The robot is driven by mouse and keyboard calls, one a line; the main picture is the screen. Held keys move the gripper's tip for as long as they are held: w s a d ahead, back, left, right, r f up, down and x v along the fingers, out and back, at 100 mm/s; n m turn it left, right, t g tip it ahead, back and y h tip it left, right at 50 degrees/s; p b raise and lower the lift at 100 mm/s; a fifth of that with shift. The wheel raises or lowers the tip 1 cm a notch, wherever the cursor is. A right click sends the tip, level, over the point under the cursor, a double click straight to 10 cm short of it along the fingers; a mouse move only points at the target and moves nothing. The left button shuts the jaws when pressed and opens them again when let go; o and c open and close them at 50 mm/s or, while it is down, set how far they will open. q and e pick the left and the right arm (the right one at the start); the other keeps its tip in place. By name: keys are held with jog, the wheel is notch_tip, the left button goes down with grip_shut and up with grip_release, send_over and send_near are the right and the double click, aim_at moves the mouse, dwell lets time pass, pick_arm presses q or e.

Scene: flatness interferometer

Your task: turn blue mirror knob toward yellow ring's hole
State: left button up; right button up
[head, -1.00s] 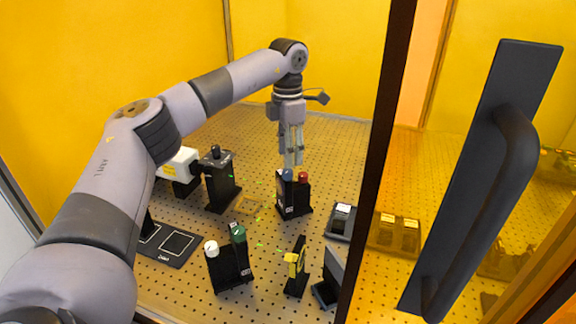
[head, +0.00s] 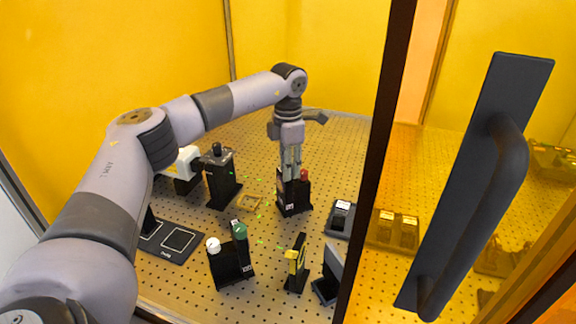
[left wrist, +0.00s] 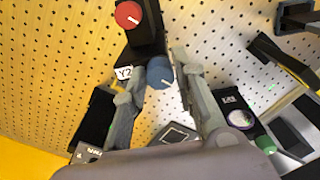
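The blue mirror knob (left wrist: 160,72) shows in the left wrist view with a pale line on its face, beside a "Y2" label. It sits on a black mirror mount (head: 294,194) that also carries a red knob (head: 304,174). My left gripper (head: 291,176) points down over the mount. Its fingers are open on either side of the blue knob, and I cannot tell whether they touch it. In the head view the fingers mostly hide the blue knob. The yellow ring (head: 293,254) is on a black post nearer the front. My right gripper is not in view.
A mount with white and green knobs (head: 230,262) stands front left. A black post (head: 221,180) and a white device (head: 184,161) are behind it. A dark pad (head: 172,243) lies at left. A door with a dark handle (head: 490,190) fills the right side.

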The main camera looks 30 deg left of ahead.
pick_arm(q)
grip_shut()
jog(key=shift+n, duration=0.4)
jog(key=n, duration=0.2)
jog(key=shift+n+p, duration=0.3)
jog(key=shift+p, duration=0.05)
jog(key=shift+n, duration=1.7)
jog(key=o, duration=0.5)
grip_release()
